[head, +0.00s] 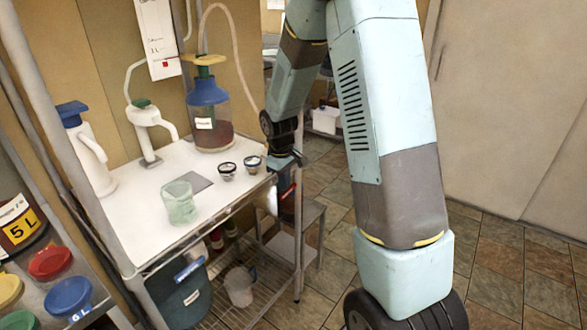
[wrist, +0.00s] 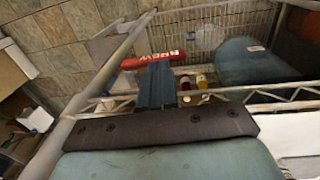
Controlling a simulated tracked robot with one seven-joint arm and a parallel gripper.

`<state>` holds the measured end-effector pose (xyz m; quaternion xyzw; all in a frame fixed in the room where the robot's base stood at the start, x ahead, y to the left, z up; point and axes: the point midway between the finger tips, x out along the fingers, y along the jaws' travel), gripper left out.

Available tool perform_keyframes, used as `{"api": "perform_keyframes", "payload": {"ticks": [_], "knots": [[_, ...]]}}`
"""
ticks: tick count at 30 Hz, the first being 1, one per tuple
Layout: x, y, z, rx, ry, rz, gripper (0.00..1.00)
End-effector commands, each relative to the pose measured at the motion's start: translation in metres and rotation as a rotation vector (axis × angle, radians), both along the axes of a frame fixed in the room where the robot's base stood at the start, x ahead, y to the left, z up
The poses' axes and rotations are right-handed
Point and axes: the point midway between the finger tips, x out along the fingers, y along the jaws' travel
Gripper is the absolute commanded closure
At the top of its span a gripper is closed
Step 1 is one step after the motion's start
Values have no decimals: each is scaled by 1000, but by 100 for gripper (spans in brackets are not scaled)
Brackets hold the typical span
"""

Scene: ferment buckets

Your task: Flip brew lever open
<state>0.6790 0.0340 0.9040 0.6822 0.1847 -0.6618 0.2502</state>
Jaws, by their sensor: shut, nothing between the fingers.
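A red lever with white letters reading BREW (wrist: 135,62) shows in the wrist view, just beyond my fingertips. My gripper (wrist: 157,68) is shut and empty, with its dark blue fingers pressed together. The fingertips overlap the lever's near edge in the picture; whether they touch it I cannot tell. In the head view my gripper (head: 287,185) points down at the right front corner of the shelf unit. Only a small red patch shows beside it there, and the lever is mostly hidden.
The white shelf top (head: 215,205) holds a blue-capped jug (head: 208,112), a green glass (head: 179,203) and two small dark-rimmed cups. A dark bucket (head: 185,295) stands on the wire shelf below. A metal post stands close to my gripper. Tiled floor is open at the right.

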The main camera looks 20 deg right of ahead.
Motion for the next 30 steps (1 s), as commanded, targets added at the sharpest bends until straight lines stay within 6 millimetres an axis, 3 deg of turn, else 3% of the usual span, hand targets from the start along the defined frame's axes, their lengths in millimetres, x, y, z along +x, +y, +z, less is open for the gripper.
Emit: {"api": "perform_keyframes", "payload": {"ticks": [6,17,24,30], "knots": [[1,0,-13,0,0,2,100],[1,1,-15,0,-1,3,100],[-6,9,-35,0,2,4,100],[-5,9,-36,0,0,3,100]]}}
